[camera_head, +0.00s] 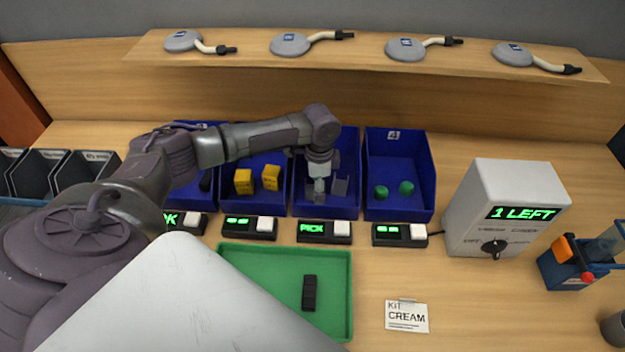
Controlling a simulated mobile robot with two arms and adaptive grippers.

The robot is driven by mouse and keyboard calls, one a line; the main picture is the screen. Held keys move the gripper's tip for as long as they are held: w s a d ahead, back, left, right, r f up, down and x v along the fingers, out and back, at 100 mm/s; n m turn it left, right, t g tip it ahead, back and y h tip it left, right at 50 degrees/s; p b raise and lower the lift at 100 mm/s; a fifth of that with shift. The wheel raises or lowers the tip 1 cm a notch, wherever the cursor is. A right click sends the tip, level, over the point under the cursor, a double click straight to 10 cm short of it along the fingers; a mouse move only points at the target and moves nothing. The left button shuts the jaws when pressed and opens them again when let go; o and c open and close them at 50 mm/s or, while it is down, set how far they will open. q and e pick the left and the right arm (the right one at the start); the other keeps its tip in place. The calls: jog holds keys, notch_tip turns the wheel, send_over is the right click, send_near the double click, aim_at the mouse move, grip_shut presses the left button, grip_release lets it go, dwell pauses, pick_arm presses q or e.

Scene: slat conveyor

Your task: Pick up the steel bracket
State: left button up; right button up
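My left arm reaches in from the left, and its gripper (317,196) points down inside the third blue bin (348,150) from the left. A small grey piece that looks like the steel bracket (340,187) lies in that bin, just right of the fingers. The gripper hides part of the bin floor, and I cannot tell whether the fingers touch the bracket or how far they are apart. My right gripper is not in view.
Neighbouring bins hold yellow blocks (256,179) and green pieces (394,190). A green tray (232,262) with a black part (309,293) lies in front. A white box (505,205) reading "1 LEFT" stands right. A shelf (370,61) with lamp-like items runs behind.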

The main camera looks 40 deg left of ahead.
pick_arm(q)
jog(key=c, duration=0.8)
jog(key=shift+r, duration=0.1)
jog(key=shift+c, duration=0.2)
